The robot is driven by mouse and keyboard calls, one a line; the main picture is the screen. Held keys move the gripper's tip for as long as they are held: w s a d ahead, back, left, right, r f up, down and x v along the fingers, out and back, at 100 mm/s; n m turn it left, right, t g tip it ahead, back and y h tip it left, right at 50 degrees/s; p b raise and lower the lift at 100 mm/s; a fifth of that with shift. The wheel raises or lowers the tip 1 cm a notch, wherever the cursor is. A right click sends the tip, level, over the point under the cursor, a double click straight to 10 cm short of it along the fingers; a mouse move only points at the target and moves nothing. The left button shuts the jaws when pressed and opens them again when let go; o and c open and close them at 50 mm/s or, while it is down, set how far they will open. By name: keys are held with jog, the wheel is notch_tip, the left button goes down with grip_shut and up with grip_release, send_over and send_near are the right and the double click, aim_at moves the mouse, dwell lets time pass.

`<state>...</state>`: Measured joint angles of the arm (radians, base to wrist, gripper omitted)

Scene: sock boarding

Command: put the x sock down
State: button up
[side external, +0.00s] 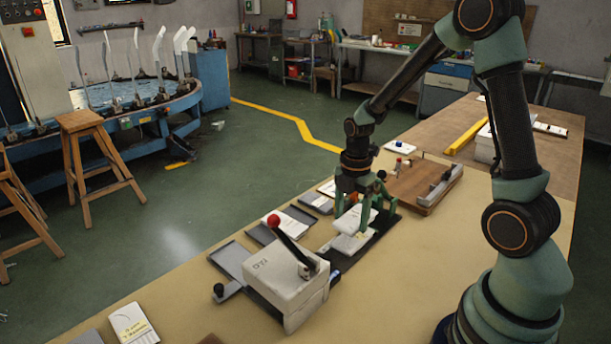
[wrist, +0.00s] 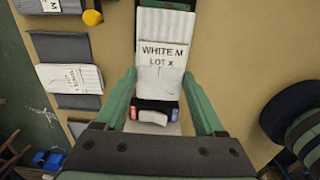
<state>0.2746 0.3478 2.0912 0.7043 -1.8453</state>
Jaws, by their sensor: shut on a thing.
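My gripper (side external: 352,222) points down over a dark strip on the bench. In the wrist view, its two green fingers (wrist: 159,73) stand either side of a white sock marked "WHITE M LOT X" (wrist: 160,58) and are shut on it. In the side view, the white sock (side external: 357,217) shows between the fingers, low over another white flat piece (side external: 349,243). I cannot tell whether the two touch. Nearer the palm in the wrist view is a dark piece with red and blue ends (wrist: 153,105).
A white box device (side external: 288,281) with a red-knobbed lever (side external: 273,220) stands in front of the gripper. White pieces on grey boards (side external: 294,217) lie left. A wooden board (side external: 410,188) lies behind. Bare bench shows right.

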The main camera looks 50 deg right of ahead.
aim_at(351, 220)
jog(key=shift+f, duration=2)
jog(key=shift+f, duration=0.15)
jog(key=o, duration=1.3)
